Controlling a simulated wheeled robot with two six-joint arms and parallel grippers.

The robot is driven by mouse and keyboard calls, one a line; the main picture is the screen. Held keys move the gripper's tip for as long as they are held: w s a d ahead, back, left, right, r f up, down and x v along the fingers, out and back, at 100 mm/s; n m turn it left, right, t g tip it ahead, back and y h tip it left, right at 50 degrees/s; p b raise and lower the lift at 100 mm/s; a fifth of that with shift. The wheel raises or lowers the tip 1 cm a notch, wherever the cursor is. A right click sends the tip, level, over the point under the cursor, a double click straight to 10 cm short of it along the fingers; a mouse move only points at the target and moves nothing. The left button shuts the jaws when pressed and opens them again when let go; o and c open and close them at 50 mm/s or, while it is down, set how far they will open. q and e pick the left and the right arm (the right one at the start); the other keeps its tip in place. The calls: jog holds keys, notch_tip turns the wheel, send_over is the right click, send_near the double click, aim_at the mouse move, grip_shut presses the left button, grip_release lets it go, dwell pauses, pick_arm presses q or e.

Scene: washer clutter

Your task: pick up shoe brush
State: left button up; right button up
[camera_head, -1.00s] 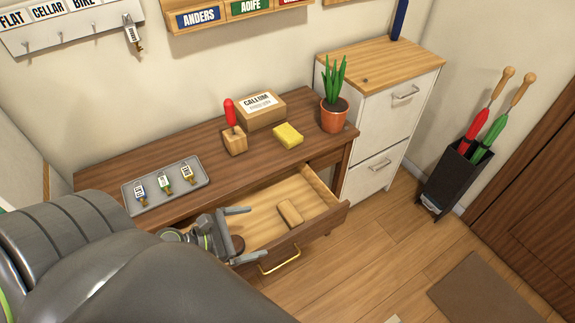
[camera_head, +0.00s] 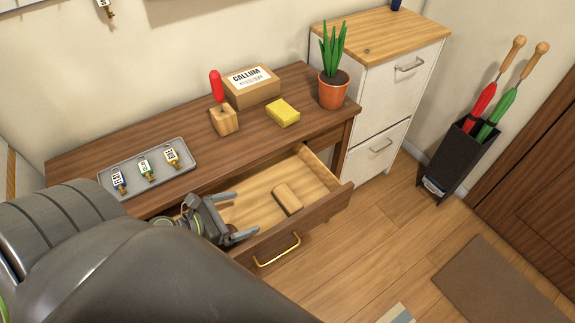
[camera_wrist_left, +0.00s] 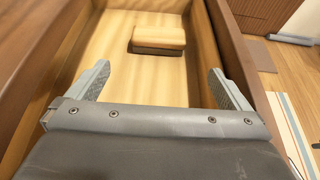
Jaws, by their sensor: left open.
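The shoe brush (camera_head: 287,198) is a small wooden block lying in the open drawer (camera_head: 322,213), toward its right part. In the left wrist view the brush (camera_wrist_left: 158,37) has a pale wooden top with a darker layer beneath, and lies flat on the drawer floor ahead of the fingers. My left gripper (camera_head: 240,217) is open and empty, over the left part of the drawer. In the left wrist view its two fingers (camera_wrist_left: 161,88) are spread wide, with the brush beyond them and apart from them. My right gripper is not in view.
The drawer's front panel with a brass handle (camera_head: 277,250) faces the floor. On the desk are a tray of key tags (camera_head: 185,150), a wooden block with a red handle (camera_head: 222,118), a yellow sponge (camera_head: 283,112), a cardboard box (camera_head: 252,90) and a potted plant (camera_head: 333,90).

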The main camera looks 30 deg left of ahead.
aim_at(281, 201)
pick_arm(q)
jog(key=p+x, duration=0.1)
jog(key=x, duration=0.9)
jog(key=shift+w+d+p, duration=0.2)
jog(key=shift+w+p, duration=0.05)
jog(key=shift+p, duration=0.1)
jog(key=shift+x, duration=0.85)
jog(key=x, duration=0.4)
jog(key=shift+w+f, duration=0.2)
jog(key=shift+f, duration=0.25)
jog(key=shift+c, duration=0.4)
jog(key=c, duration=0.6)
jog(key=shift+o, duration=0.2)
